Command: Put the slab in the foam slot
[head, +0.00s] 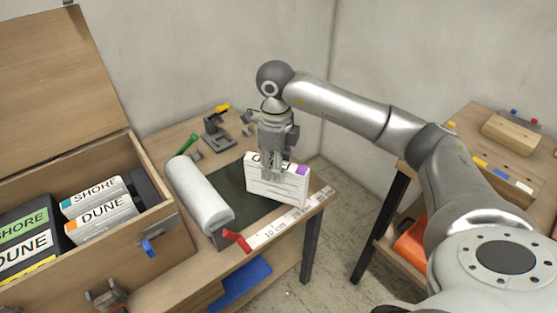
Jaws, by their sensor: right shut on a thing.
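A white slab (262,188) with dark print and a purple corner is held upright in my right gripper (272,174). The gripper is shut on its top edge, with the fingers covering part of the print. The slab is above or at the dark mat (228,197) on the table; I cannot tell whether it touches. A wooden crate (172,215) with an open lid holds labelled slabs, DUNE (101,218) and SHORE (92,196), at the left. Dark padding shows beside them, but a free foam slot is not clear. My left gripper is not in view.
A white roll (198,193) with a red handle (237,240) lies between crate and slab. A ruler strip (285,226) runs along the table's front edge. Small tools, including a dark stand (217,136), are at the back. A second table (496,150) stands at the right.

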